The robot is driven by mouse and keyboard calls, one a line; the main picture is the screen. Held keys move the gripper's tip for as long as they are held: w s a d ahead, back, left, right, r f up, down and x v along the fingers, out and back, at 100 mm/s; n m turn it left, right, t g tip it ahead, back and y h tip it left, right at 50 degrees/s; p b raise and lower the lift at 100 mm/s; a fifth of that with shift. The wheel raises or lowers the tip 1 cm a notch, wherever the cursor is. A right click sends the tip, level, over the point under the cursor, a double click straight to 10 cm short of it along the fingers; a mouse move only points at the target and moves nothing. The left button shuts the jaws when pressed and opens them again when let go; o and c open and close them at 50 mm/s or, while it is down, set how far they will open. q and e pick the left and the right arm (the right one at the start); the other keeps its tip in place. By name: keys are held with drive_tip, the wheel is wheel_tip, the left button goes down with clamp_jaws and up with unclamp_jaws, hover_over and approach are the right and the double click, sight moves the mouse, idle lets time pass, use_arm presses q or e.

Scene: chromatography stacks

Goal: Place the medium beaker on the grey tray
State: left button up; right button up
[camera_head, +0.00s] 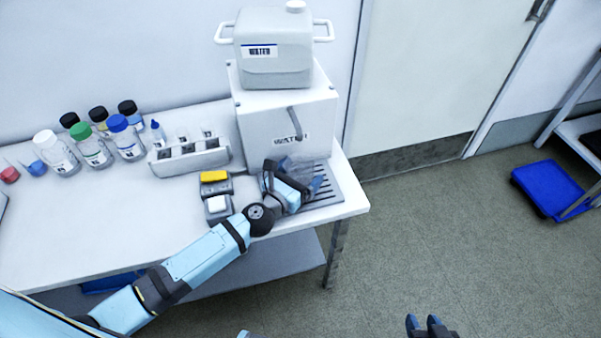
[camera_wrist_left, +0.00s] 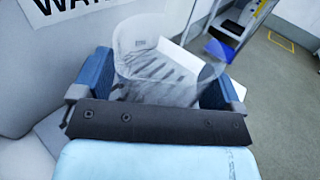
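The medium beaker (camera_head: 302,166) is clear glass and hard to make out in the head view. In the left wrist view the beaker (camera_wrist_left: 140,62) stands between the blue fingers, which appear to touch both its sides. My left gripper (camera_head: 292,183) is shut on it, at the grey tray (camera_head: 348,196), a slotted plate below the dispenser's tap. The slots show through the glass. I cannot tell whether the beaker's base touches the tray. My right gripper (camera_head: 424,323) is open and empty at the bottom edge of the head view, away from the table.
A white water dispenser (camera_head: 265,120) with a water canister (camera_head: 273,50) on top stands behind the tray. Two small devices (camera_head: 215,190), a vial rack (camera_head: 190,157) and several capped bottles (camera_head: 92,147) stand to the left. The table's front left is clear.

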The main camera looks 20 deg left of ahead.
use_arm(q)
drive_tip(key=shift+o, duration=0.3)
drive_tip(key=shift+r, duration=0.2)
drive_tip(key=b+v, duration=0.1)
drive_tip(key=v, duration=1)
drive_tip(key=shift+s+a, duration=0.1)
drive_tip(key=shift+s, duration=0.25)
drive_tip(key=shift+s+m, duration=0.25)
drive_tip(key=shift+m, duration=0.15)
drive_tip(key=s+f+m+g+y, duration=0.1)
drive_tip(key=s+f+m+g, duration=0.2)
drive_tip(key=m, duration=1.4)
drive_tip(key=s+d+f+m+g+y, duration=0.1)
drive_tip(key=s+f+m+g, duration=0.2)
drive_tip(key=m, duration=1.4)
drive_tip(key=s+f, duration=0.3)
drive_tip(key=s, duration=0.3)
drive_tip(key=shift+s+d+f+g, duration=0.15)
drive_tip(key=shift+d+f+g, duration=0.05)
drive_tip(key=shift+f+g, duration=0.1)
